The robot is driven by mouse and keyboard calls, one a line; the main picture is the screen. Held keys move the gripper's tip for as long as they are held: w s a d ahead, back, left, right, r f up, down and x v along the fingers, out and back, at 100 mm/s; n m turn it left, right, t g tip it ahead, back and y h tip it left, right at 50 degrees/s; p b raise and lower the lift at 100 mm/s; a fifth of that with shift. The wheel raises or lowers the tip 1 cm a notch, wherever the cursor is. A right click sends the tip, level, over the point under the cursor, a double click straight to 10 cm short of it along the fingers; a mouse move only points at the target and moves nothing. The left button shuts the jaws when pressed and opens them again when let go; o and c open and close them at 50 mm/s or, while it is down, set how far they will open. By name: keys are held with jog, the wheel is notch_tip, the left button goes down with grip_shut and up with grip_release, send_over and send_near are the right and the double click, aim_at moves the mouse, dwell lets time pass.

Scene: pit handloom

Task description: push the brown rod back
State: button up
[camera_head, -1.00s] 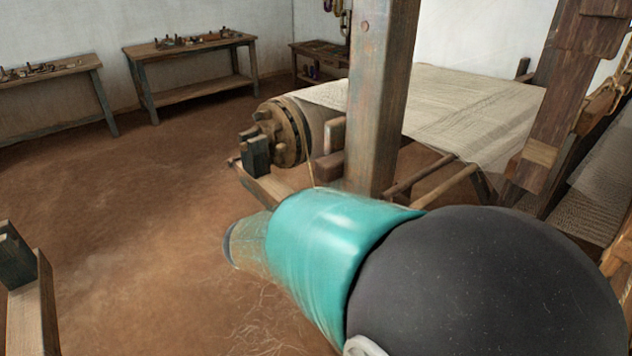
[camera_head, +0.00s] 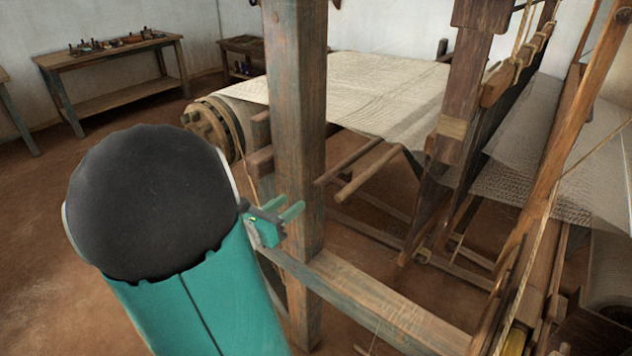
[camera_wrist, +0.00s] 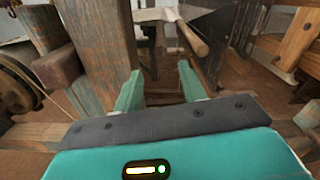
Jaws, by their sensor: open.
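Two brown rods jut out from under the cloth of the loom, side by side, in the head view. The nearer, lighter brown rod (camera_head: 368,174) has a blunt free end, and the other rod (camera_head: 345,162) lies just left of it. In the wrist view a brown rod (camera_wrist: 188,36) points its end toward me, beyond and slightly right of the fingertips. I cannot tell for sure which of the two it is. My gripper (camera_head: 288,213) is open and empty beside the upright post, apart from the rods. Its two green fingers (camera_wrist: 160,80) also show in the wrist view.
A thick wooden post (camera_head: 296,110) stands close by my gripper; it fills the left of the wrist view (camera_wrist: 100,45). A low beam (camera_head: 370,300) runs right from the post. The cloth (camera_head: 400,95) lies above the rods. A tool bench (camera_head: 110,60) is far left.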

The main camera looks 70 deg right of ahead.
aim_at(320, 181)
jog(key=x, duration=1.2)
jog(key=shift+s, duration=0.2)
jog(key=shift+w, duration=0.1)
grip_shut()
